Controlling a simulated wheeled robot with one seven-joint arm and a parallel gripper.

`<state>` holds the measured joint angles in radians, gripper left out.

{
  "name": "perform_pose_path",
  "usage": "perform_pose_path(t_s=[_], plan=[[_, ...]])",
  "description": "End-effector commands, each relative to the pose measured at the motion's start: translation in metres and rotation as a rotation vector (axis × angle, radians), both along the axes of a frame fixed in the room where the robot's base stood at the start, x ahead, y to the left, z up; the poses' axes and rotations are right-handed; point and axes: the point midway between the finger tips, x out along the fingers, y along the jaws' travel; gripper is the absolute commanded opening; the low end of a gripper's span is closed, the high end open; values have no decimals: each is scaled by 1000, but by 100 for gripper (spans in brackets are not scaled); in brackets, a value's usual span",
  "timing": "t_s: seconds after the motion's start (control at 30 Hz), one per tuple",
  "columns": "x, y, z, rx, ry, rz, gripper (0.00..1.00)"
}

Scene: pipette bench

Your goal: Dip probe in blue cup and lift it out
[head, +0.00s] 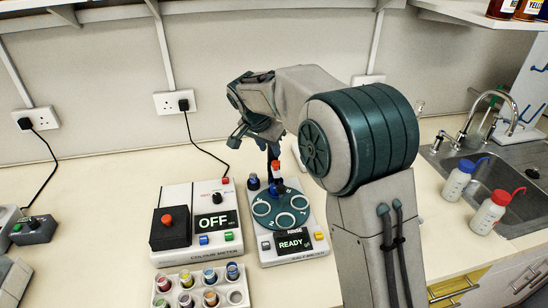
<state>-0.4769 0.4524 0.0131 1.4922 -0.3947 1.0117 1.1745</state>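My gripper (272,148) points down over the back of the salt meter (291,250), whose display reads READY. Its fingers are small and dark here, and I cannot tell whether they are open or shut. A red-topped piece (277,165), perhaps the probe, stands just under the fingertips; whether they touch it is unclear. Below it is a small dark blue piece (277,188), and a dark cylinder (253,182) stands to its left. The meter's round teal plate (281,209) has white rings. I cannot tell for sure which item is the blue cup.
The colour meter (197,222), reading OFF, stands to the left. In front is a white rack (200,289) of several small coloured cups. A sink (500,180) and blue-capped (457,180) and red-capped (490,212) bottles are at the right.

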Motion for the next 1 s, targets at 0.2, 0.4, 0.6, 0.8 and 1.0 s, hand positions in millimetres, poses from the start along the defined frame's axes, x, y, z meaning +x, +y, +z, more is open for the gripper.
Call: perform_pose_path(t_s=[0.2, 0.4, 0.6, 0.8, 1.0], plan=[[13, -9, -38, -2, 3, 0, 33], [21, -13, -57, -1, 1, 1, 33], [23, -13, -63, 0, -1, 1, 33], [23, -13, -62, 0, -1, 1, 22], [23, -13, -61, 0, -1, 1, 0]])
